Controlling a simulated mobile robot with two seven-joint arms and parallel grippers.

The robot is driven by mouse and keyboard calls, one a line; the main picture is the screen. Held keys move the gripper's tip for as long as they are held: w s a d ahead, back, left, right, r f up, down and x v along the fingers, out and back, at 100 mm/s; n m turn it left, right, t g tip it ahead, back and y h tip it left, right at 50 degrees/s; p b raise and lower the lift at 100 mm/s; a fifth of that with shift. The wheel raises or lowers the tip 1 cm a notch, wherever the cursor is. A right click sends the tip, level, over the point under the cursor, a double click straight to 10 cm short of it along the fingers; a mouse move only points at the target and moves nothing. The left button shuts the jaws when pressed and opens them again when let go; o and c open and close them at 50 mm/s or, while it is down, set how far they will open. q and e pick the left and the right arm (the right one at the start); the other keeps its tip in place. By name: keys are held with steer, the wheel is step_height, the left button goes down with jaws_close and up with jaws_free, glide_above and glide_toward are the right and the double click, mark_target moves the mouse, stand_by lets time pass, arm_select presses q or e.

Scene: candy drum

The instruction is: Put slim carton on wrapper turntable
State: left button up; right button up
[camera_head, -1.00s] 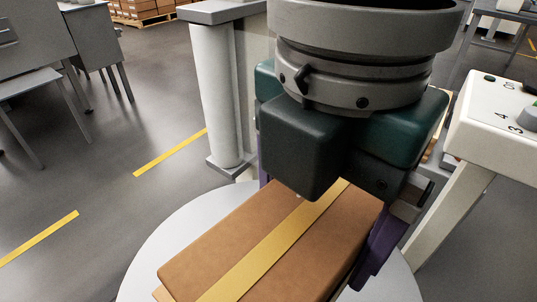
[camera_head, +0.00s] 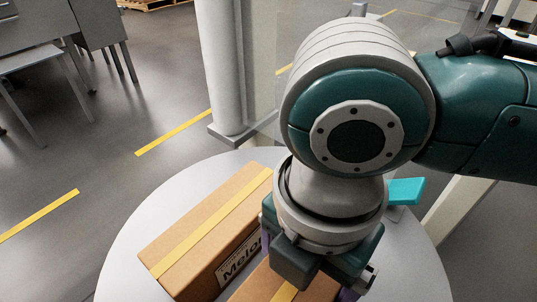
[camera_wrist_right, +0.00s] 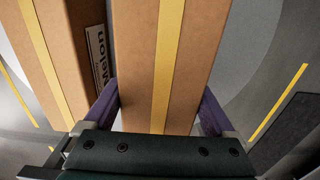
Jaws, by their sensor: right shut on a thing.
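My right gripper (camera_head: 308,268) is shut on a brown carton (camera_head: 258,284) with a yellow tape strip, at the bottom of the head view. In the right wrist view this carton (camera_wrist_right: 145,60) stands between the two purple fingers. It is over the grey round turntable (camera_head: 130,245); I cannot tell whether it touches the surface. A second brown taped carton (camera_head: 205,225), with a white label starting "Melo", lies on the turntable just left of it. It also shows at left in the right wrist view (camera_wrist_right: 55,60). My wrist hides much of the held carton. My left gripper is out of view.
A pale column (camera_head: 222,70) stands behind the turntable. A turquoise object (camera_head: 404,191) shows right of my wrist, partly hidden. A grey table and stool (camera_head: 35,85) stand far left.

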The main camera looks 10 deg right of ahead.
step_height(320, 180, down, 3)
steer(key=shift+f+b, duration=0.1)
steer(key=shift+b, duration=0.55)
steer(key=shift+f, duration=0.15)
steer(key=shift+f, duration=0.15)
steer(key=o, duration=1.6)
steer(key=shift+c, duration=0.2)
